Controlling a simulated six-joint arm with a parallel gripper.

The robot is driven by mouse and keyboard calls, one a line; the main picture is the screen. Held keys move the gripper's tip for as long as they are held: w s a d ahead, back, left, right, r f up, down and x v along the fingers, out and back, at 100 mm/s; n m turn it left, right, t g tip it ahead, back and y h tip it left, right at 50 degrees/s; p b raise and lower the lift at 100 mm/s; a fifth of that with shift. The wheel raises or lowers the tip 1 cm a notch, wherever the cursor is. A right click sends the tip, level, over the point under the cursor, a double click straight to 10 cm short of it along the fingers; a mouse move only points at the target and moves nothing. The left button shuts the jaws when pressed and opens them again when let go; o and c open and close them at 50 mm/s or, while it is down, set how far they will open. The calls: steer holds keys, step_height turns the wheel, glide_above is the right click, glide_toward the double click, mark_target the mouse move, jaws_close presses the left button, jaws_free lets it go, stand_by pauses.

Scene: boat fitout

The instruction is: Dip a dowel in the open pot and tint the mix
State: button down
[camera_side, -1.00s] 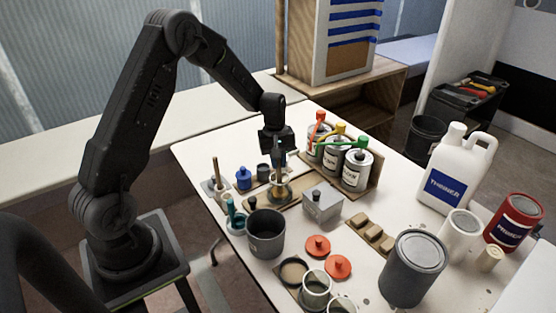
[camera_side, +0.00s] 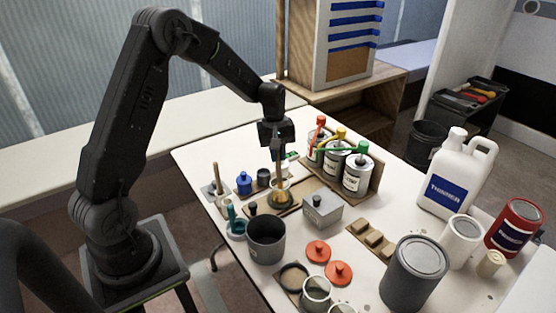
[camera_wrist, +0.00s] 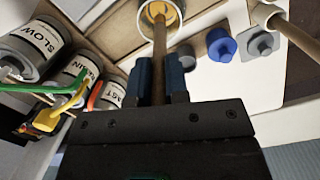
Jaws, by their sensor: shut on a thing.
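My gripper (camera_side: 281,152) is shut on a thin wooden dowel (camera_side: 281,174), which also shows between the blue-padded jaws in the wrist view (camera_wrist: 159,50). The dowel is about upright, and its lower end is inside the open pot (camera_side: 272,197). The pot holds a yellowish mix, seen in the wrist view (camera_wrist: 171,13) around the dowel's end. I cannot tell how deep the tip sits. Another dowel (camera_side: 215,174) stands in a small holder at the left. Three labelled tins with red, yellow and green tops (camera_side: 357,174) stand in a wooden rack behind the pot.
A grey box (camera_side: 322,210) stands right of the pot, and a dark cup (camera_side: 266,240) in front. A blue knobbed piece (camera_side: 244,183) is at the left. Orange lids (camera_side: 318,251), a large grey can (camera_side: 413,273) and a thinner jug (camera_side: 452,180) occupy the right side.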

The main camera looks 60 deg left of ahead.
steer(key=shift+a+r, duration=0.15)
steer(key=shift+r, duration=0.8)
steer(key=shift+a+r, duration=0.1)
steer(key=shift+r, duration=0.95)
